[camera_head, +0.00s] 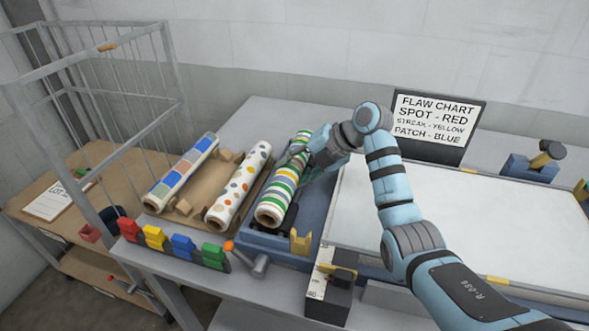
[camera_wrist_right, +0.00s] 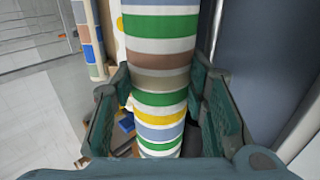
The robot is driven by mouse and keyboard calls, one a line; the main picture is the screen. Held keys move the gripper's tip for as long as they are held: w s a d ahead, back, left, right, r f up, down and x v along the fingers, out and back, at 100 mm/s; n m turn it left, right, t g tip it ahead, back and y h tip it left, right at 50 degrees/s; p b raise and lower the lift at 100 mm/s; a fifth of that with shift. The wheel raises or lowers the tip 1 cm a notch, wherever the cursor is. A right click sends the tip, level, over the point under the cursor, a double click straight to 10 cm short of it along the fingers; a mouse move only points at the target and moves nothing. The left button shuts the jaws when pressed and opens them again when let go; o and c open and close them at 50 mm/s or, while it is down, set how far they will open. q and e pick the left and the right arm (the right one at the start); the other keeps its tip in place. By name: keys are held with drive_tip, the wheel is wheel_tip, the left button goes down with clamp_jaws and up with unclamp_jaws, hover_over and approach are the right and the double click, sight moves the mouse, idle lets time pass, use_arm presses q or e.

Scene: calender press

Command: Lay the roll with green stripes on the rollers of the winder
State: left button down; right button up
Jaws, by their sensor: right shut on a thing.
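The roll with green stripes (camera_head: 272,201) also has yellow, blue and brown bands, and lies lengthwise over the blue winder (camera_head: 275,244). A dark roller (camera_head: 290,217) shows beside its near end. I cannot tell whether the roll rests fully on the rollers. My right gripper (camera_head: 300,156) is shut on the roll near its far half. In the right wrist view the striped roll (camera_wrist_right: 160,82) runs between the two green fingers. My left gripper is not in view.
A roll with coloured squares (camera_head: 182,172) and a dotted roll (camera_head: 238,187) lie on a brown cradle to the left. Red, yellow, blue and green clips (camera_head: 183,247) line the front edge. A white panel (camera_head: 440,228) lies right. A flaw chart (camera_head: 435,125) stands behind.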

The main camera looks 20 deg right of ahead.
drive_tip(key=shift+f, duration=0.35)
drive_tip(key=o, duration=1.5)
drive_tip(key=v, duration=1.2)
drive_tip(key=shift+s+f, duration=0.1)
drive_tip(key=shift+f, duration=0.1)
